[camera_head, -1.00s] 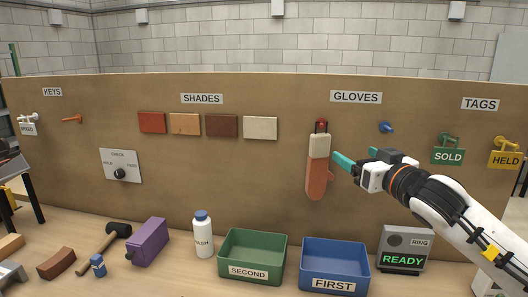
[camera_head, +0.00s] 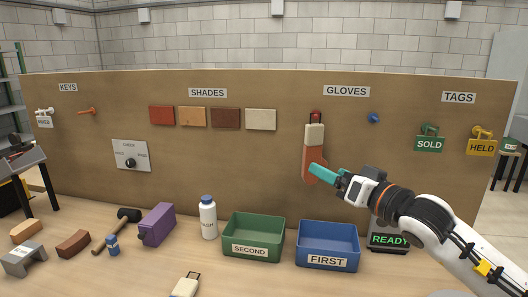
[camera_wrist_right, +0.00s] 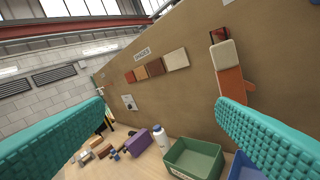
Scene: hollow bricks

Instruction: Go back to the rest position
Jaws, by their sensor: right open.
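An orange glove (camera_head: 315,165) with a cream cuff hangs by a loop from a red peg (camera_head: 316,115) under the GLOVES sign. It also shows in the right wrist view (camera_wrist_right: 231,80). My right gripper (camera_head: 317,170) is in front of the glove's lower part in the head view, with its teal fingers overlapping the glove's edge. In the wrist view the fingers are wide apart with nothing between them, so it is open and empty. Whether a finger touches the glove cannot be told. My left gripper is not in view.
A green SECOND bin (camera_head: 252,250) and a blue FIRST bin (camera_head: 327,257) stand below the board. A READY box (camera_head: 388,237) is partly behind my right arm. A white bottle (camera_head: 208,220) and purple block (camera_head: 157,225) stand left. A cream, looped item (camera_head: 186,287) is cut off below.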

